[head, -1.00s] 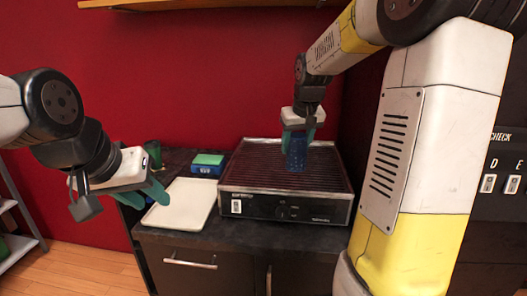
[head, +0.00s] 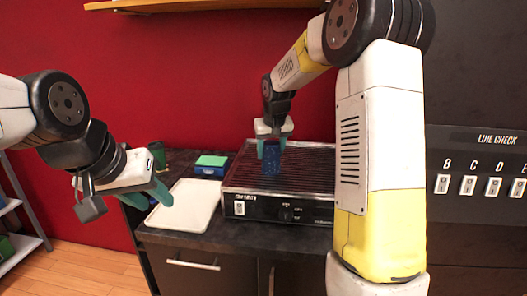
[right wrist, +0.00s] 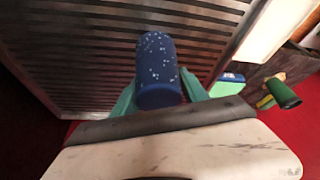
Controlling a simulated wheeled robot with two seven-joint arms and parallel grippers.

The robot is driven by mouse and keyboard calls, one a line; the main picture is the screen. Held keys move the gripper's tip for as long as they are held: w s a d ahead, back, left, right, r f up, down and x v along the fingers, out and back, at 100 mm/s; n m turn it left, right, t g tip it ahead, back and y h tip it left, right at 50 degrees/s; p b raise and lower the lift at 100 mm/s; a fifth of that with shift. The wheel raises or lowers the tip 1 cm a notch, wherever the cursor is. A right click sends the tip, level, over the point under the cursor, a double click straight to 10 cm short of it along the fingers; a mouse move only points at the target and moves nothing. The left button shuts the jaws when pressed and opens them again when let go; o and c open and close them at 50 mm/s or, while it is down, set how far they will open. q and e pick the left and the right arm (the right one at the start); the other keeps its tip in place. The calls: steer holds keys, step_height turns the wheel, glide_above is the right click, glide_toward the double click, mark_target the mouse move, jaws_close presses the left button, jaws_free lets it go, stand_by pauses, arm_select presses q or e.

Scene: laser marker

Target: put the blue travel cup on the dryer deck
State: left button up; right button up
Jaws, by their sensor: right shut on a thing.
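The blue travel cup (head: 272,160), dark blue with pale specks, is upright between the teal fingers of my right gripper (head: 272,150). In the right wrist view the cup (right wrist: 158,65) sits between both fingers of that gripper (right wrist: 160,97), which is shut on it. The cup is over the slatted, dark reddish dryer deck (head: 312,168), towards its left part. I cannot tell whether its base touches the slats. The deck also fills much of the right wrist view (right wrist: 85,70). My left gripper (head: 150,194) is empty, fingers apart, left of the white tray.
A white tray (head: 185,208) lies on the counter left of the dryer. Behind it are a blue box with a green top (head: 210,164) and a dark green cylinder (head: 157,153). A wooden shelf (head: 200,5) hangs above. A switch panel (head: 478,170) is at right.

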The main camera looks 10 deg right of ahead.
steer(key=o, duration=1.5)
steer(key=shift+f, duration=0.1)
steer(key=v, duration=1.1)
steer(key=s+d+r+y, duration=0.1)
steer(key=s+r, duration=0.2)
steer(key=s, duration=1.1)
steer(key=shift+t+y, duration=0.5)
steer(key=shift+t, duration=0.4)
steer(key=s+f, duration=0.2)
steer(key=s, duration=0.3)
steer(key=s+f, duration=0.1)
steer(key=s, duration=0.4)
steer(key=s+f, duration=0.2)
steer(key=s, duration=0.3)
steer(key=shift+s+a+f, duration=0.1)
steer(key=shift+a+f, duration=0.1)
steer(key=shift+f, duration=0.15)
